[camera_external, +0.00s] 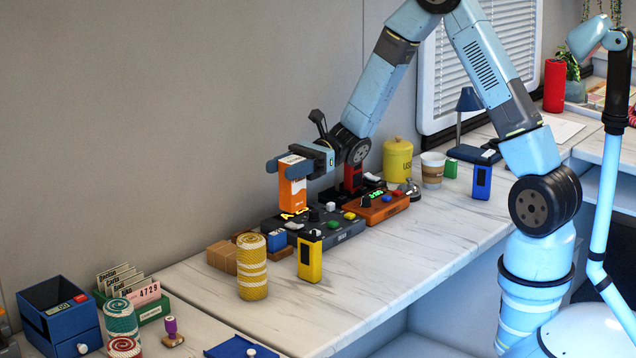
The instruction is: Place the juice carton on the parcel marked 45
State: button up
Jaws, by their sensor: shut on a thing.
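An orange and white juice carton (292,190) is upright between the fingers of my gripper (292,166). My gripper is shut on the carton's upper part and holds it above or just behind the dark device on the counter. I cannot tell whether the carton's base touches anything. Brown parcels (222,256) lie on the counter left of the dark device, partly hidden behind a yellow striped roll. No number 45 is readable on them in this view.
A dark control box (318,232) and an orange one (378,208) stand below and right of the carton. The yellow striped roll (252,268) and a yellow device (310,258) stand in front. The counter's front strip (385,268) is clear.

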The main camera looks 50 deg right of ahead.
jog(key=shift+w+a+r, duration=0.25)
jog(key=shift+a+r, duration=0.25)
jog(key=shift+a, duration=0.15)
jog(key=shift+w+a, duration=0.2)
jog(key=shift+a, duration=0.1)
jog(key=w+a+f, duration=0.2)
jog(key=w+f, duration=0.4)
jog(key=w+a+f, duration=0.3)
jog(key=w+f, duration=0.3)
jog(key=shift+w+a+f, duration=0.3)
jog(key=shift+f, duration=0.05)
jog(key=o, duration=1.2)
